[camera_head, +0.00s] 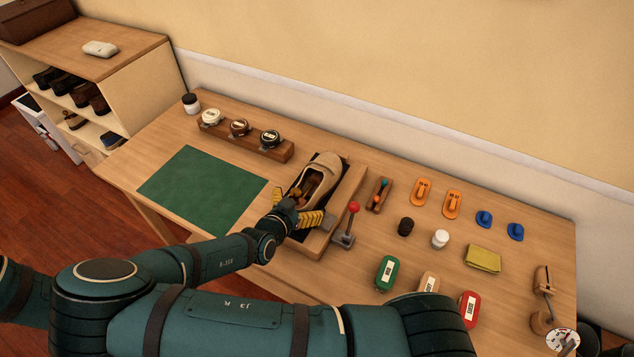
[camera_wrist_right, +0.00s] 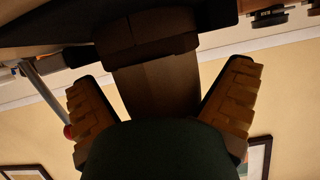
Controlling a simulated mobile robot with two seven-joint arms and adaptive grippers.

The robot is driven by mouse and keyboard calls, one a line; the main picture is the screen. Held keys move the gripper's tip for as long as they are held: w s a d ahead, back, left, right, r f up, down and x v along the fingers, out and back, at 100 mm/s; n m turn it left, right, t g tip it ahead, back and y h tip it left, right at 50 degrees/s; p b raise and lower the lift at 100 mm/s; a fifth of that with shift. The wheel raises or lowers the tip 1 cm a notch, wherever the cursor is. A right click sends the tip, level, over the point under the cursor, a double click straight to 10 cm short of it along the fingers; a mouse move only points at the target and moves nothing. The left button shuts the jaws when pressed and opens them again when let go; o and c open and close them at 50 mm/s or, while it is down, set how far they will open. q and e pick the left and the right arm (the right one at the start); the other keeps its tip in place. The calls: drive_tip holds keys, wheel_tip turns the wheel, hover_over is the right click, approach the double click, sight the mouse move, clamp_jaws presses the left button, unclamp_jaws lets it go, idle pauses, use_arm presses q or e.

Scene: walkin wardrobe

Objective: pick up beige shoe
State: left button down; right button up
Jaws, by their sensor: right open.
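The beige shoe (camera_head: 324,164) sits on a black pad on a wooden stand (camera_head: 344,194) in the middle of the table. Its dark opening faces up. My right gripper (camera_head: 299,209) is at the shoe's near end, with its yellow ridged fingers spread. Contact with the shoe cannot be made out. In the right wrist view the open fingers (camera_wrist_right: 162,105) stand apart with dark brown surfaces between and above them; the shoe is not clearly recognisable there. My left gripper is not in view.
A red-knobbed lever (camera_head: 353,208) stands just right of the gripper. A rack of polish tins (camera_head: 240,131) is behind, a green mat (camera_head: 203,187) lies left. Brushes, small bottles and a yellow cloth (camera_head: 482,258) fill the right side. A shoe shelf (camera_head: 137,88) stands far left.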

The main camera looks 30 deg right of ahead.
drive_tip(key=c, duration=1.3)
drive_tip(key=shift+r, duration=0.15)
